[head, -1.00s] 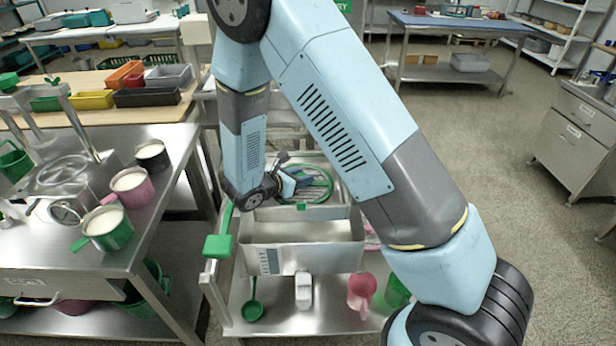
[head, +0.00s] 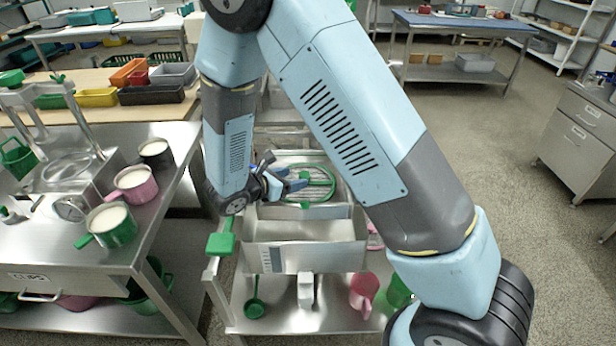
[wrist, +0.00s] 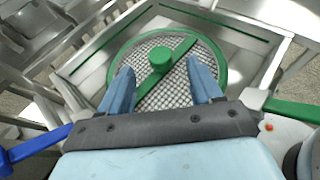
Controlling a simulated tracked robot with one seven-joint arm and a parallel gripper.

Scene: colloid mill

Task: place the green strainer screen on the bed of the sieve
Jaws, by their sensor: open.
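The green strainer screen (head: 321,184) is a round grey mesh with a green rim, a green crossbar and a raised green knob. In the wrist view the screen (wrist: 182,88) lies inside a square steel tray (wrist: 92,68), which looks like the bed of the sieve; its rim also shows in the head view (head: 344,203). I cannot tell how the screen is seated. My gripper (head: 296,181) is open at the screen's left side in the head view. In the wrist view my gripper's fingers (wrist: 161,76) are apart over the mesh, either side of the crossbar near the knob, holding nothing.
An empty steel bin (head: 305,235) stands in front of the tray. A green scoop (head: 255,308), a white block (head: 305,290) and a pink jug (head: 363,293) are on the shelf below. The left bench (head: 160,215) holds pink and green mugs. Open floor lies right.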

